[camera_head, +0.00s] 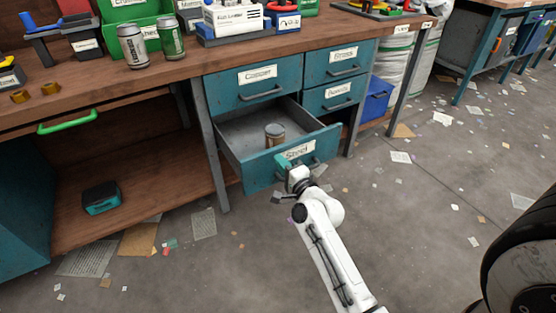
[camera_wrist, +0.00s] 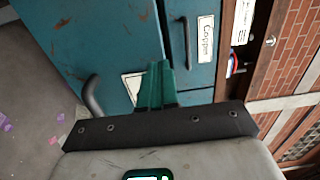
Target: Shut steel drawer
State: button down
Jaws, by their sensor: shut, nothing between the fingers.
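The steel drawer (camera_head: 255,171) is teal with a white "Steel" label and stands pulled out below the "Copper" drawer (camera_head: 256,84). A can (camera_head: 275,135) stands inside it.
The drawers marked "Brass" (camera_head: 339,62) and another (camera_head: 334,94) to the right are shut. A blue bin (camera_head: 376,100) stands on the lower shelf. A teal box (camera_head: 101,198) lies on the left shelf. Paper scraps litter the otherwise open floor.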

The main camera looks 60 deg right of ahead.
jog(key=shift+x, duration=1)
